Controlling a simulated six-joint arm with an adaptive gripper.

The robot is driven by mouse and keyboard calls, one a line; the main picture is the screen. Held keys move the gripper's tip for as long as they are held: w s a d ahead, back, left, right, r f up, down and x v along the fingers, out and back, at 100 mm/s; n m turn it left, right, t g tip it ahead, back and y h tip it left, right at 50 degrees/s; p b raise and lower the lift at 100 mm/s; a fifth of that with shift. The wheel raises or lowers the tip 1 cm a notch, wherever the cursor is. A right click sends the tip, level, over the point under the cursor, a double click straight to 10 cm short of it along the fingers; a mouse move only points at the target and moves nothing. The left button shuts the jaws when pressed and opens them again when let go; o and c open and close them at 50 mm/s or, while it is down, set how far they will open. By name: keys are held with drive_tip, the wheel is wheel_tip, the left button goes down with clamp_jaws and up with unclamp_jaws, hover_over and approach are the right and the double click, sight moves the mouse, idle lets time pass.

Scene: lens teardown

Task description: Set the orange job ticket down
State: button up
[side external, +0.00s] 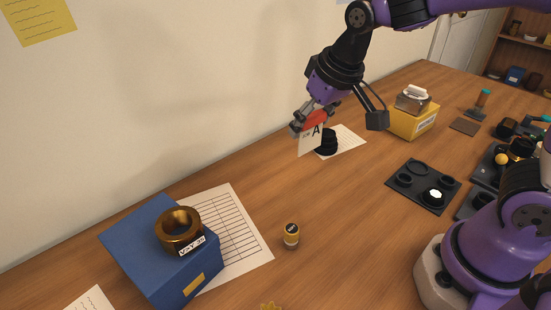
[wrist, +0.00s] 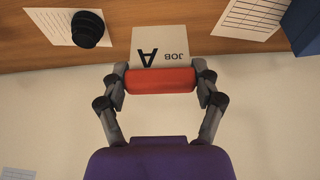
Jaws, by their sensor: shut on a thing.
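The orange job ticket is a pale card (side external: 310,142) marked "JOB A" with a thick orange-red bar along its top. My gripper (side external: 313,119) is shut on that bar, and the card hangs below it near the back of the wooden table. In the wrist view my gripper (wrist: 160,80) has a finger at each end of the bar, with the card (wrist: 160,46) beyond it. Whether the card's lower edge touches the table cannot be told.
A black lens part (side external: 327,143) stands on a white sheet (side external: 349,140) close beside the ticket. A yellow box (side external: 414,122) stands to the right. A blue box (side external: 155,250) bears a brass ring (side external: 179,228) at left. The table between ticket and small jar (side external: 291,235) is clear.

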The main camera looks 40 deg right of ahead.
drive_tip(key=s+a, duration=0.2)
drive_tip(key=a, duration=0.8)
drive_tip(key=shift+n, duration=0.3)
drive_tip(key=shift+w+d+f, duration=1.1)
drive_tip(key=shift+d+f, duration=0.35)
drive_tip(key=shift+f, duration=0.35)
drive_tip(key=shift+w+d+f, duration=1.15)
drive_tip(key=shift+d+f, duration=0.35)
drive_tip(key=shift+f, duration=0.25)
drive_tip(key=shift+w+d+f, duration=1.1)
drive_tip(key=shift+d+f, duration=0.35)
drive_tip(key=shift+f, duration=0.35)
drive_tip(key=o, duration=0.9)
drive_tip(key=shift+f, duration=0.15)
